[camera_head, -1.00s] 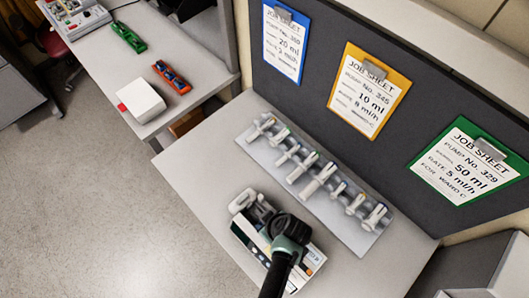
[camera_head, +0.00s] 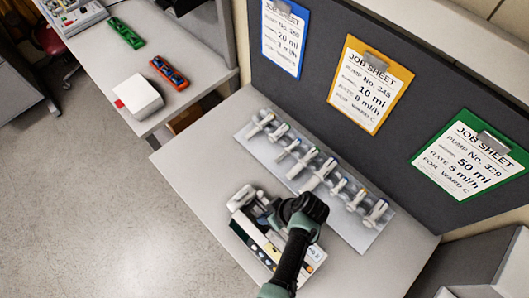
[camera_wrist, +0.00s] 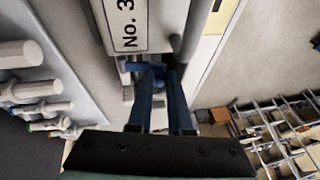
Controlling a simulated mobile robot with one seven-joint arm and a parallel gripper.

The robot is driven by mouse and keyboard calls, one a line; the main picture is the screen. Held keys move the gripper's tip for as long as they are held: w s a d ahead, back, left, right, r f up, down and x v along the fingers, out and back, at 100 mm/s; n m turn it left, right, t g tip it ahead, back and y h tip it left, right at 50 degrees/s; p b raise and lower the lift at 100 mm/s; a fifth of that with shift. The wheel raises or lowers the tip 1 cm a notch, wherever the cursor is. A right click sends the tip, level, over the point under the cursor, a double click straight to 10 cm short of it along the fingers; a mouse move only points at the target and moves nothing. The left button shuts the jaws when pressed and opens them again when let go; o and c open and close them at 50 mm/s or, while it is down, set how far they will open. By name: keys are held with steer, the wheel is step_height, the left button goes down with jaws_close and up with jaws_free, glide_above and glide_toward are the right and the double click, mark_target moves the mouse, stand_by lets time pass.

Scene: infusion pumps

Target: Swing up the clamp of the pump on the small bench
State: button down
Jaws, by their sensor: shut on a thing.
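The pump (camera_head: 258,240) lies on the small bench (camera_head: 200,150), a white and dark box with pale parts at its far left end. Its number label (camera_wrist: 128,25) shows at the top of the wrist view. My gripper (camera_wrist: 153,75) has its blue fingers close together at the end of the pump, shut on the clamp. The clamp is mostly hidden between and behind the fingertips, so its angle is hard to tell. In the head view my dark wrist covers the right part of the pump and hides the fingertips.
A pale tray (camera_head: 270,150) with several syringes lies behind the pump, close to my wrist. Job sheets on blue, yellow (camera_head: 371,82) and green clipboards hang on the dark panel. A side bench at left holds a white box (camera_head: 138,97). The small bench's left part is clear.

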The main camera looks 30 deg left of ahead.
steer(key=w+g+b, duration=0.1)
steer(key=b, duration=0.2)
steer(key=w+m+g+y+b, duration=0.1)
steer(key=g+b, duration=0.1)
steer(key=b, duration=0.2)
steer(key=shift+w+d+r+g+y, duration=0.1)
steer(key=shift+d+g+y, duration=0.2)
steer(key=shift+d, duration=0.1)
steer(key=g+b, duration=0.1)
steer(key=b, duration=0.1)
steer(key=w+g+y+b, duration=0.1)
steer(key=b, duration=0.1)
steer(key=r+g+b, duration=0.1)
steer(key=b, duration=0.1)
steer(key=shift+w+d+m, duration=0.3)
steer(key=shift+w+m, duration=0.05)
steer(key=shift+m, duration=0.05)
steer(key=b, duration=0.2)
steer(key=g+y+b, duration=0.1)
steer(key=b, duration=0.1)
steer(key=shift+w+a+f+g, duration=0.15)
steer(key=shift+w+a+g, duration=0.05)
steer(key=shift+w+g, duration=0.1)
steer(key=shift+b, duration=0.65)
steer(key=shift+w+d+b, duration=0.15)
steer(key=shift+b, duration=0.3)
steer(key=shift+d+r+m+y, duration=0.3)
